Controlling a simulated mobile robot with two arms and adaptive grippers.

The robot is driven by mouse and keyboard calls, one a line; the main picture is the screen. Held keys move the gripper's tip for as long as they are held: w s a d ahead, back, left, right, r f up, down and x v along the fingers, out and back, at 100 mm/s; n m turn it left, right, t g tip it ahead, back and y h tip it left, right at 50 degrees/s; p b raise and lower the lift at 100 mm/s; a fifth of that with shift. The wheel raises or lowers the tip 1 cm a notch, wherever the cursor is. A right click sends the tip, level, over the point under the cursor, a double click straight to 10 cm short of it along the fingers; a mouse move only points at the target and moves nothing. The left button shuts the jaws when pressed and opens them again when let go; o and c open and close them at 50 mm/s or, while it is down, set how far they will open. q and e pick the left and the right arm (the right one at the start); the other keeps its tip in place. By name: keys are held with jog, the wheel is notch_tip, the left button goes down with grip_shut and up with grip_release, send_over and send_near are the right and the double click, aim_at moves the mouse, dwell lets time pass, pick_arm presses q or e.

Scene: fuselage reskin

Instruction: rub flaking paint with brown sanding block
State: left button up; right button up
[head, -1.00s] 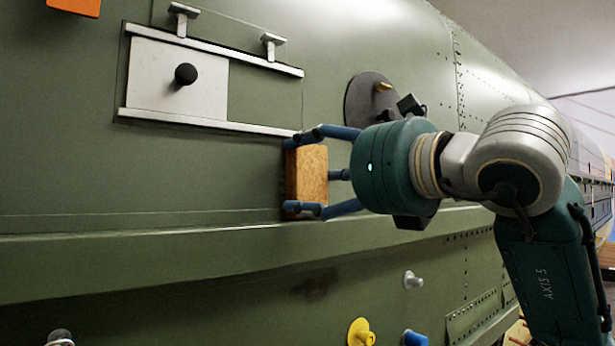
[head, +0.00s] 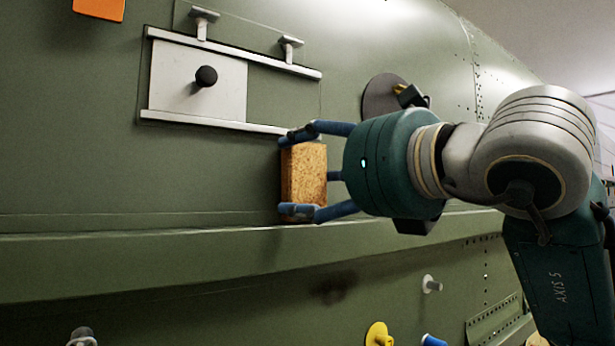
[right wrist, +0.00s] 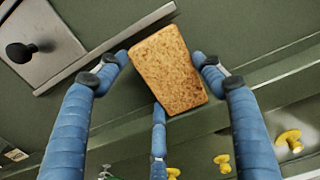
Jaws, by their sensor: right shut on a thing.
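The brown sanding block (head: 303,174) is a speckled tan-brown block held upright by my right gripper (head: 304,174), whose blue fingers grip its upper and lower ends. It is close to the green fuselage skin, below the lower rail of the sliding panel; whether it touches the skin I cannot tell. The right wrist view shows the block (right wrist: 168,69) between the fingers of my right gripper (right wrist: 163,73). I cannot make out flaking paint; the skin behind the block is hidden. My left gripper is not in view.
A white sliding panel (head: 178,85) with a black knob (head: 206,76) sits between two rails at upper left. A long green ledge (head: 130,262) runs below the block. A dark round plate (head: 379,97) is behind my arm. Yellow (head: 378,335) and blue (head: 433,340) fittings stick out below.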

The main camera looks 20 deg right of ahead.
jog(key=shift+b+v, duration=0.6)
jog(key=shift+v, duration=2.05)
jog(key=shift+d, duration=0.1)
jog(key=v, duration=0.3)
jog(key=shift+r+b, duration=0.1)
jog(key=shift+b, duration=0.2)
